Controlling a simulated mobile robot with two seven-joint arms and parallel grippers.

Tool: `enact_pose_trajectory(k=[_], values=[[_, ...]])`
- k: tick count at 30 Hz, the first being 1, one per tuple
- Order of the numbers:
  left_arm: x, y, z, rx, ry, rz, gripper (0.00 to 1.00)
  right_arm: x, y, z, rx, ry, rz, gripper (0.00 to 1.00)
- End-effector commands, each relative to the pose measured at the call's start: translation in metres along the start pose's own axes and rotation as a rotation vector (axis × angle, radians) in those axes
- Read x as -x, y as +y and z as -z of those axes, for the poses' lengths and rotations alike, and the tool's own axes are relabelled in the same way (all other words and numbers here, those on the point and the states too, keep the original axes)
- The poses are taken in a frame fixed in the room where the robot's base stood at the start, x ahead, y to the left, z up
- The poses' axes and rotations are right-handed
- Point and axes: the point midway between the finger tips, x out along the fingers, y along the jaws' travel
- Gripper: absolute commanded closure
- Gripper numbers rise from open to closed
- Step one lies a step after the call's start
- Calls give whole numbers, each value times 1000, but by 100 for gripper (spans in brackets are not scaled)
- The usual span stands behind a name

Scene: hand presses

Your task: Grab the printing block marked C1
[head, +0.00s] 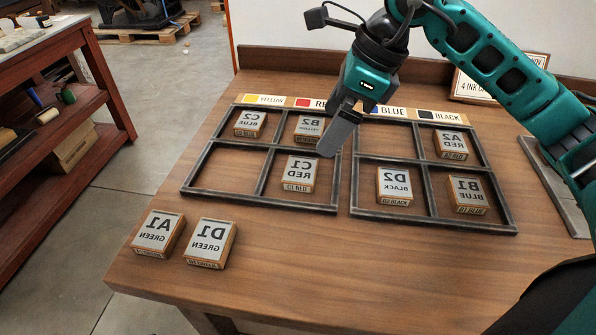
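The printing block marked C1 RED (299,174), a wooden block with a grey face and mirrored lettering, sits in the lower right compartment of the left dark tray (226,196). My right gripper (331,150) comes in from the upper right. Its grey fingers point down, just right of and above the C1 block in the picture, and appear apart from it. I see the fingers edge-on, so their opening is hidden. Nothing shows held in them. My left gripper is not in view.
Blocks C2 (250,123) and B2 (308,129) share the left tray. The right tray (375,212) holds A2 (451,145), D2 (394,186) and B1 (467,194). Blocks A1 (158,234) and D1 (210,242) lie on the bare table front. Colour labels (265,100) line the back.

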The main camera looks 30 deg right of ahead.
Motion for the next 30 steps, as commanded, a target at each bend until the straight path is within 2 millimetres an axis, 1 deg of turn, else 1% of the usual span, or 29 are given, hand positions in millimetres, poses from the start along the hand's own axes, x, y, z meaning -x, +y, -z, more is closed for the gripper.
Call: enact_pose_trajectory(k=[1, 6, 9, 14, 21, 25, 30], values=[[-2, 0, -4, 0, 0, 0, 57, -14, 1, 1, 0, 1, -7, 0], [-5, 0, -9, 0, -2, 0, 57, -44, 2, 0, 0, -1, -6, 0], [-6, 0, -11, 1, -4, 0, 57, -54, 1, 0, 0, -1, -5, 0], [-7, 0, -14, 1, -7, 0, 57, -65, 2, -1, -1, -2, -5, 0], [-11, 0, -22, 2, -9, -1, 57, -100, 3, -4, -2, -2, -7, 0], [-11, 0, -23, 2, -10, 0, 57, -110, 3, -4, 0, -2, -5, 0], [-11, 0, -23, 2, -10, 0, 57, -110, 3, -4, 0, -2, -4, 0]])
